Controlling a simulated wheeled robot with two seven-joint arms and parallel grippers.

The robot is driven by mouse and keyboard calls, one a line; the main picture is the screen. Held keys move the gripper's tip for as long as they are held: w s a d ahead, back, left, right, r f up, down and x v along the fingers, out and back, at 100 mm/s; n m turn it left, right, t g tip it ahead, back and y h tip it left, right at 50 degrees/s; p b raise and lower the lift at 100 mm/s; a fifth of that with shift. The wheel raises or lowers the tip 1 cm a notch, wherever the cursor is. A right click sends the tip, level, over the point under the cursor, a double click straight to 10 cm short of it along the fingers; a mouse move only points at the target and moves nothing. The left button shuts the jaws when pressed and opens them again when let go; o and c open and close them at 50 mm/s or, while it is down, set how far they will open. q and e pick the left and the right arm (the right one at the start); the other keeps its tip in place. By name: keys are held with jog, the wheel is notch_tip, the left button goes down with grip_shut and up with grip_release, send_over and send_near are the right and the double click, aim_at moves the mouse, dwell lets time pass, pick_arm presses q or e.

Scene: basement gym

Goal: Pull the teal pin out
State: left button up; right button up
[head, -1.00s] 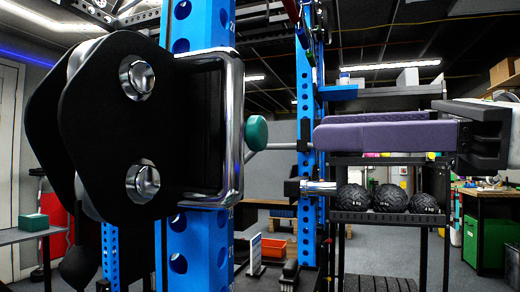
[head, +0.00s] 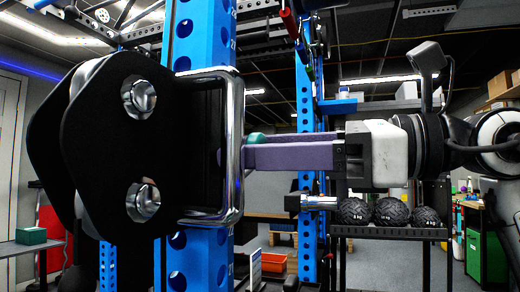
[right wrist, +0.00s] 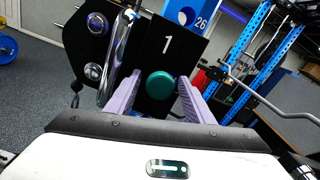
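The teal pin shows its round knob face-on in the right wrist view (right wrist: 160,86), in front of a black plate marked "1" (right wrist: 170,55). In the head view only a bit of the teal pin (head: 255,136) shows above my purple fingers. My right gripper (head: 247,152) reaches in from the right, its fingertips at the chrome bracket (head: 236,110) on the blue upright (head: 208,258). In the right wrist view its fingers stand apart on both sides of the knob, with gaps. The pin's shaft is hidden. My left gripper is not in view.
A large black bracket with chrome bolts (head: 110,150) fills the left of the head view. A second blue upright (head: 305,110) stands behind. Black balls (head: 388,211) sit on a rack beyond my right arm. A grey bar (right wrist: 265,100) crosses right of the knob.

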grip_shut()
jog(key=shift+v, duration=1.05)
jog(key=shift+o, duration=0.8)
grip_release()
jog(key=shift+d, duration=0.15)
jog(key=v, duration=1)
jog(key=shift+s+d, duration=0.1)
